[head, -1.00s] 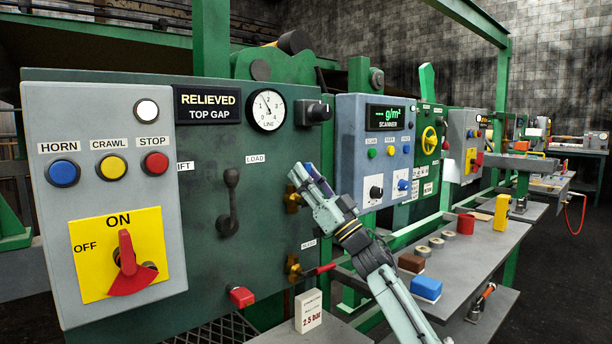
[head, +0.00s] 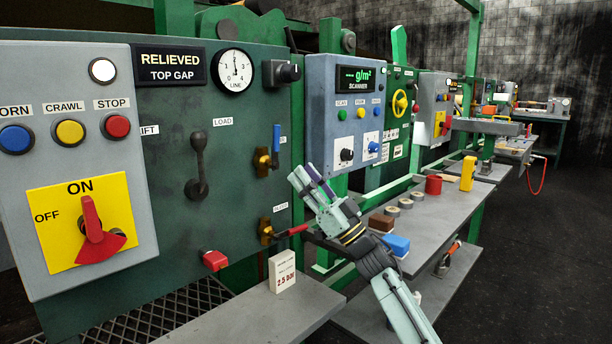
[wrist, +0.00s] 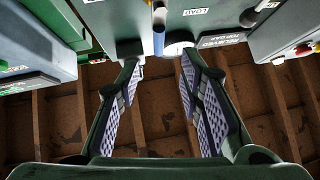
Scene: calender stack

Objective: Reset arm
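My gripper (head: 302,174) is in front of the dark green panel (head: 235,120), right of and below the blue-handled valve (head: 276,140). In the wrist view my gripper (wrist: 160,66) has its two padded fingers spread, with nothing held between them. The blue handle (wrist: 159,30) shows beyond the fingertips there, apart from them. In the head view the blue handle stands upright on its brass body. A red-handled brass valve (head: 268,230) sits lower on the panel, its handle pointing right.
A grey switch box (head: 145,180) stands at left and a blue-grey scanner box (head: 320,90) at right. Blue (head: 396,245) and brown blocks lie on the right bench. Dark floor is open at far right.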

